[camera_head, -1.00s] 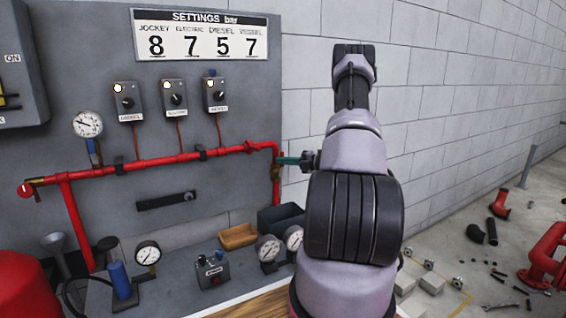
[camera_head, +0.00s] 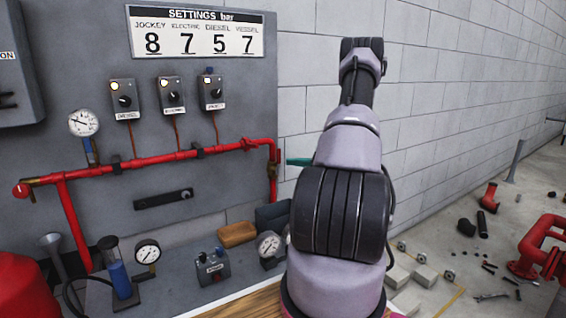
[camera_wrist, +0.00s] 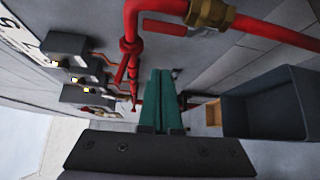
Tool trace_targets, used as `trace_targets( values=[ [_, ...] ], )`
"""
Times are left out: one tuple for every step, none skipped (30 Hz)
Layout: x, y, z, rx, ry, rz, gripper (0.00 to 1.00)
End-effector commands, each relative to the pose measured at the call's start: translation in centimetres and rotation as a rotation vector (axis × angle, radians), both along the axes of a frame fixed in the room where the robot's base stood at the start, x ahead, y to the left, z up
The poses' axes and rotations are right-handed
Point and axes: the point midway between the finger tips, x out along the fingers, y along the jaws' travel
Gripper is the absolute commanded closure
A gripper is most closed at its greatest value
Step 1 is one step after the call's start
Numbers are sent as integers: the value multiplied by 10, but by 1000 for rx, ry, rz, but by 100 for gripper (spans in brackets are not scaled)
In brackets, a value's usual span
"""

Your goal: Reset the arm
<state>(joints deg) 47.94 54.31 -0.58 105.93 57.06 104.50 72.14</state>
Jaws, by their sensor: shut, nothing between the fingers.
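My arm (camera_head: 345,210) rises in the middle of the head view, right of the grey panel, and reaches up toward the wall. My gripper's green fingers (camera_head: 300,161) show just left of the arm, near the right end of the red pipe. In the wrist view the two green fingers (camera_wrist: 158,100) lie side by side, shut, with nothing between them. The red pipe (camera_wrist: 150,10) with its brass fitting (camera_wrist: 212,12) crosses the top of the wrist view, ahead of the fingers and apart from them as far as I can tell.
The panel carries the red pipe (camera_head: 145,160), several switch boxes (camera_head: 171,95) and a gauge (camera_head: 83,123). Loose red pipework (camera_head: 545,245) lies on the right floor.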

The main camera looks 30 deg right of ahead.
Motion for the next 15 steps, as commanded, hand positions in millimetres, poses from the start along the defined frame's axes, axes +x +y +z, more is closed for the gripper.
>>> trace_targets(
  values=[
    [-3, -3, 0, 1, -1, -2, 100],
    [-5, -4, 0, 1, -1, -1, 100],
    [-6, -5, 0, 1, -1, -1, 100],
    [-7, -6, 0, 0, 0, -1, 100],
    [-7, -6, 0, 0, 0, 0, 100],
    [-8, -6, 0, 0, 0, 0, 100],
    [-8, -6, 0, 0, 0, 0, 100],
    [-8, -6, 0, -1, -1, 0, 100],
    [-7, -5, 1, -4, -2, 4, 100],
    [-7, -3, 3, -13, -6, 10, 100],
    [-6, 0, 7, -26, -11, 20, 100],
    [-5, 7, 14, -55, -21, 41, 100],
    [-5, 14, 20, -83, -33, 64, 100],
    [-5, 22, 28, -119, -48, 91, 100],
    [-4, 36, 41, -179, -73, 137, 100]
  ],
)
